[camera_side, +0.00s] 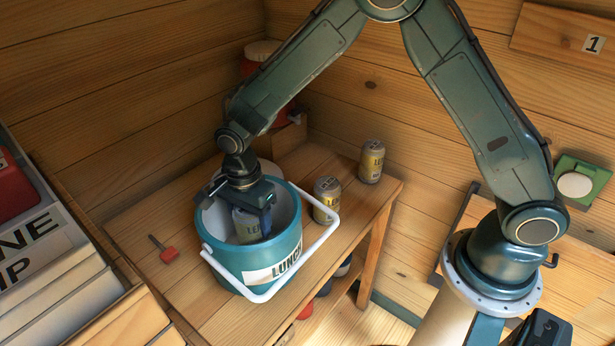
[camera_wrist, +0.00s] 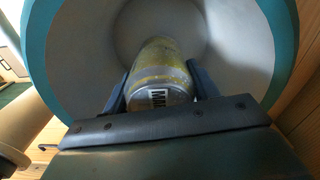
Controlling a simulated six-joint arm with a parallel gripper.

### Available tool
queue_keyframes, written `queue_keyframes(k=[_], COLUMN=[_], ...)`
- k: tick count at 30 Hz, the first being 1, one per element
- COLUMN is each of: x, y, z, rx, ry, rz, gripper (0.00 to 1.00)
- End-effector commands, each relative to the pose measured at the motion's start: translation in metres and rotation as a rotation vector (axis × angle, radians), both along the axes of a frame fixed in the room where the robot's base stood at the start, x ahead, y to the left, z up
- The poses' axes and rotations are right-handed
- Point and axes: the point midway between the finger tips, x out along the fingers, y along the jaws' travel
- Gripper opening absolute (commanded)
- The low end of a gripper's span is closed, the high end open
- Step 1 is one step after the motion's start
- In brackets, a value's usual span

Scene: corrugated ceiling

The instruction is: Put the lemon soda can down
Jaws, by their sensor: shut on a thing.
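A lemon soda can (camera_side: 247,226) is inside the teal lunch bucket (camera_side: 222,262). My gripper (camera_side: 252,215) reaches down into the bucket's mouth and is shut on this can. In the wrist view the yellow and silver can (camera_wrist: 160,70) sits between the two dark fingers of my gripper (camera_wrist: 160,85), with the pale inner wall of the bucket (camera_wrist: 38,60) around it. The can's lower end is hidden in the side view, and I cannot tell whether it touches the bucket's floor.
Two similar cans stand on the wooden bench, one close to the bucket (camera_side: 326,200) and one farther back (camera_side: 371,161). The bucket's white handle (camera_side: 327,236) hangs out at the front right. A small red-handled item (camera_side: 168,254) lies left. Bare bench shows at the left front.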

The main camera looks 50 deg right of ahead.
Motion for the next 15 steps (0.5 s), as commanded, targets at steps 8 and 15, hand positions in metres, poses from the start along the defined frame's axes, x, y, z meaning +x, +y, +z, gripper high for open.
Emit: queue_keyframes(k=[8, 15], x=[0.0, 0.0], y=[0.0, 0.0], z=[-0.03, -0.032], rx=[0.0, 0.0], ry=[0.002, -0.001], rz=[0.0, 0.0], gripper=[0.25, 0.25])
